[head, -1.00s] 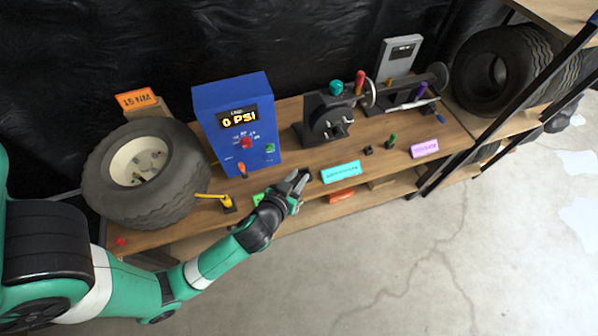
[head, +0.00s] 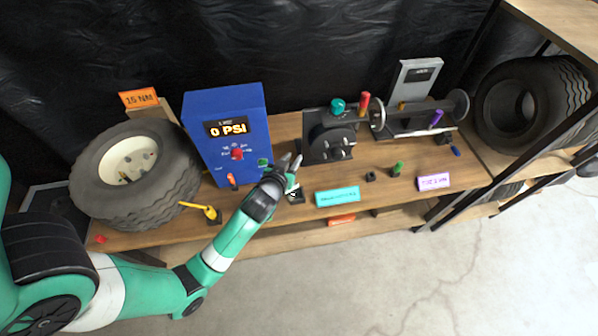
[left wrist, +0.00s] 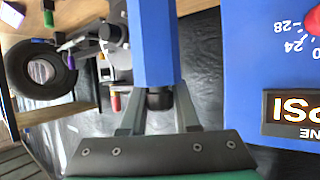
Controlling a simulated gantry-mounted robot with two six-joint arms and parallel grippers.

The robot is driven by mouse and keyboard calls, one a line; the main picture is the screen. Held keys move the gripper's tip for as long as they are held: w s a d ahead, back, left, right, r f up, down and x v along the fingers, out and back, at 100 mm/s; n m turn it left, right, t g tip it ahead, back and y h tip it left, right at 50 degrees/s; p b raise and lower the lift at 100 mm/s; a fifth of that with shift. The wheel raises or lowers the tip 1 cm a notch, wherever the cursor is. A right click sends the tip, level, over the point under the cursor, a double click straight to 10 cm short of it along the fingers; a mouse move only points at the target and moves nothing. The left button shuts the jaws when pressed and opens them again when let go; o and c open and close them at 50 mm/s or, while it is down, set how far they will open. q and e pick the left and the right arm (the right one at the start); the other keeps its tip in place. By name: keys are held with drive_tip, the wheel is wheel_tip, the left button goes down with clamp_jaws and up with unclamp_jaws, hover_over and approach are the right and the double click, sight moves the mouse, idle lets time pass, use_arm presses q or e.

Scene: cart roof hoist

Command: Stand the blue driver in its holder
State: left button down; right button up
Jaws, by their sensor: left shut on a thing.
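My left gripper (head: 291,160) is over the bench, just right of the blue PSI cabinet. In the left wrist view its fingers (left wrist: 158,112) are shut on the blue driver (left wrist: 155,45), a blue faceted handle with a black end between them. The driver is hard to make out in the head view. A small empty-looking black block (head: 370,176) stands near the bench's front edge, right of the gripper. Another dark block (head: 297,196) shows partly beside the gripper. I cannot tell which is the driver's holder. My right gripper is not in view.
The blue cabinet (head: 228,135) stands close left of my gripper. A yellow-handled tool (head: 200,210), a teal sign (head: 337,197) and a green piece (head: 398,169) line the front edge. A black clamp-like machine (head: 329,137) stands behind. A tire (head: 135,175) fills the bench's left end.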

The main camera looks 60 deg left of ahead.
use_arm(q)
drive_tip(key=w+a+f+b, duration=0.3)
drive_tip(key=w+f, duration=0.1)
drive_tip(key=f, duration=0.5)
drive_tip(key=shift+b, duration=0.35)
drive_tip(key=c, duration=1.1)
unclamp_jaws()
drive_tip(key=shift+f, duration=0.2)
drive_tip(key=o, duration=0.5)
drive_tip(key=shift+a, duration=0.1)
drive_tip(key=shift+c, duration=0.2)
